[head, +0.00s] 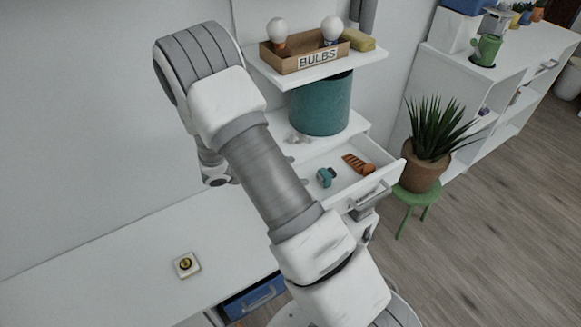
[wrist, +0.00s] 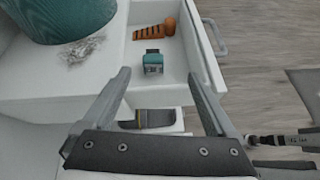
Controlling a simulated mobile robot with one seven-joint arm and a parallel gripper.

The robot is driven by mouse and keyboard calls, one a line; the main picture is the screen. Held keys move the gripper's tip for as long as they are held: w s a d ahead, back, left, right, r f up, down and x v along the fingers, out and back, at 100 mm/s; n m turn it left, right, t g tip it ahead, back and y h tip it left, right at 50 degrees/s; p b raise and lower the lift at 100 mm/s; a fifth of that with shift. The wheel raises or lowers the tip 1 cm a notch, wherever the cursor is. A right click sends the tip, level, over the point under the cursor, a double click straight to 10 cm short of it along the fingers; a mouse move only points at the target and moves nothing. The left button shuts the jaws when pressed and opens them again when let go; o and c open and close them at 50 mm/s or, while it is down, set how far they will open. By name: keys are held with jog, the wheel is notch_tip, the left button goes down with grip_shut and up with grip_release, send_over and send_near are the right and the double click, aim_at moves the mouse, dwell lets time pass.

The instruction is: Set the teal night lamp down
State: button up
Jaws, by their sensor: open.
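A small teal object with a pale grey end, which I take for the night lamp (head: 326,177), lies in the open white drawer (head: 345,158). In the wrist view the night lamp (wrist: 152,62) rests on the drawer floor, beyond and between my fingertips. My gripper (wrist: 157,75) is open, with nothing between its fingers. A gap seems to lie between the fingertips and the lamp, but its depth is hard to judge. In the head view my arm hides most of my gripper.
An orange dark-striped item (head: 358,164) lies beside the lamp. A large teal cylinder (head: 320,104) and a crumpled grey bit (wrist: 80,48) are on the surface beside the drawer. Above is a shelf with a BULBS box (head: 305,60). A potted plant (head: 425,165) stands right. The lower left desktop is mostly clear.

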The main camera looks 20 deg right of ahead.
jog(key=s+a+r+m+y, duration=0.1)
jog(key=s+r+m+y, duration=0.3)
jog(key=r, duration=0.5)
jog(key=s+a+r+m+y, duration=0.2)
jog(key=s+r+m, duration=0.45)
jog(key=r, duration=0.25)
jog(key=s+a+r+m+t+y, duration=0.4)
jog(key=s+a+r+m+y, duration=0.2)
jog(key=s, duration=0.5)
notch_tip(320, 180, up, 4)
jog(key=shift+s+a+f+m+t, duration=0.1)
jog(key=shift+s+a+m+t, duration=0.2)
jog(key=shift+a+m, duration=0.55)
jog(key=shift+a, duration=0.2)
notch_tip(320, 180, up, 16)
jog(key=p, duration=1.5)
jog(key=shift+f+p, duration=0.2)
jog(key=shift+p, duration=0.15)
